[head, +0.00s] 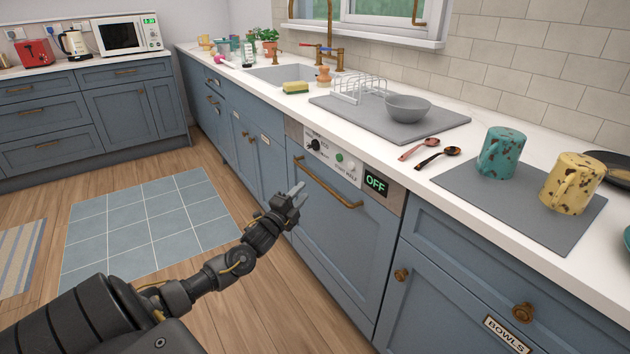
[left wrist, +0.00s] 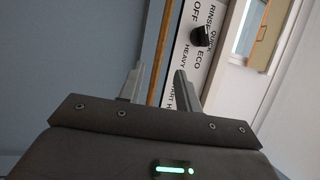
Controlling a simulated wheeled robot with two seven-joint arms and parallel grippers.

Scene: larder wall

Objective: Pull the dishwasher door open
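The dishwasher has a blue panelled door (head: 334,240), which is shut and flush with the cabinets. A brass bar handle (head: 325,185) runs across its top; in the left wrist view the handle (left wrist: 162,50) is a thin bar beyond the fingers. Above it is a white control panel (head: 333,160) with a dark knob, also in the left wrist view (left wrist: 195,60), and a display reading OFF (head: 376,184). My left gripper (head: 298,190) is in front of the door near the handle's left end. Its fingers are apart with nothing between them. My right gripper is not in view.
The white counter (head: 420,195) above holds a grey mat with a rack and bowl (head: 408,108), two spoons (head: 438,157), and a teal mug (head: 497,153) and yellow mug (head: 570,183). The wooden floor in front of the door is clear.

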